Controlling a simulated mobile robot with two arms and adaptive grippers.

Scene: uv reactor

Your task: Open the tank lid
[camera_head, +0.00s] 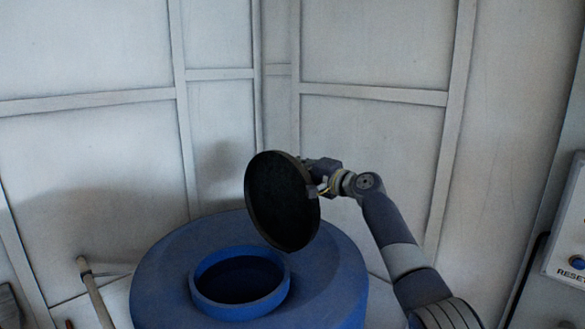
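The blue tank (335,270) stands at the bottom middle of the head view. Its round opening, with a raised blue rim (205,298), is uncovered and dark inside. The tank lid (280,205), a round dark disc, stands steeply tilted above the right side of the opening. Its lower edge is near the rim; I cannot tell whether they touch or are joined. My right gripper (319,188) is at the lid's right edge and appears shut on it, with the fingertips partly hidden. My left gripper is out of view.
Pale panelled walls stand close behind the tank. A light-coloured handle or pole (95,297) leans at the lower left. A control panel (570,235) with a blue button labelled RESET is on the right. The air left of the lid is clear.

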